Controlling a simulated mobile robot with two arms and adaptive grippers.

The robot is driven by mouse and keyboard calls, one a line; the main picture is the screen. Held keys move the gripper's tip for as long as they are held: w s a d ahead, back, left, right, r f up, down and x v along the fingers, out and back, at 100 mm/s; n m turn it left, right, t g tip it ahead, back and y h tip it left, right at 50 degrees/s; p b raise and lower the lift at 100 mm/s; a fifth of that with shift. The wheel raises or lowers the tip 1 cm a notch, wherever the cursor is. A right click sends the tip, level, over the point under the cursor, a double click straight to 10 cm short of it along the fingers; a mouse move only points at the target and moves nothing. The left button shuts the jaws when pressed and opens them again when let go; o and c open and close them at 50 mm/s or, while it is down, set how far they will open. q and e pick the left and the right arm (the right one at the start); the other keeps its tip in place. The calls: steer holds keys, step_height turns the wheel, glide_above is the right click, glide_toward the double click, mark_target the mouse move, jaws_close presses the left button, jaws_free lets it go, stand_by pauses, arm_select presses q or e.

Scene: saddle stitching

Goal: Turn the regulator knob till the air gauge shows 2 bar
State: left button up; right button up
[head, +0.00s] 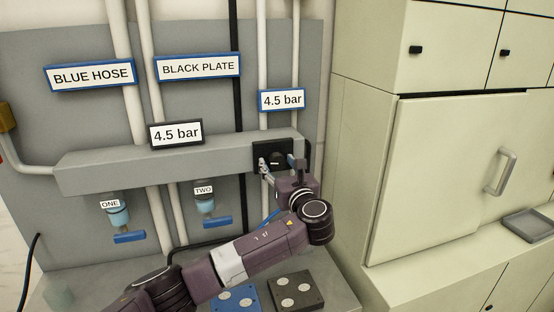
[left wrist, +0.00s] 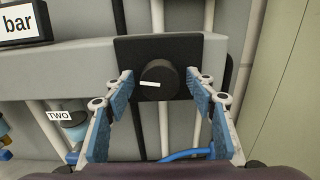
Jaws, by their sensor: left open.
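The black round regulator knob (left wrist: 160,72) sits on a dark square plate (left wrist: 122,58) at the right end of the grey manifold. Its white mark lies almost level in the left wrist view. In the head view the knob (head: 276,157) is partly hidden by my gripper. My left gripper (head: 277,168) is open in front of it, with one blue-padded finger to each side; I see no clear contact. A black-framed display (head: 176,134) on the manifold reads 4.5 bar. A blue-framed sign (head: 282,99) above the knob also reads 4.5 bar. My right gripper is not in view.
Valves labelled ONE (head: 117,215) and TWO (head: 205,200), with blue handles, hang under the manifold (head: 100,171). Signs read BLUE HOSE (head: 91,75) and BLACK PLATE (head: 198,67). A blue block (head: 235,299) and a black block (head: 296,291) lie below. Pale cabinets (head: 430,180) stand at right.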

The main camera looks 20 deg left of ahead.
arm_select(q)
steer(key=shift+w+a, duration=0.25)
steer(key=shift+w, duration=0.2)
steer(key=c, duration=1.2)
steer(key=shift+o, duration=0.2)
steer(key=shift+f+n, duration=0.1)
steer(key=shift+n, duration=0.2)
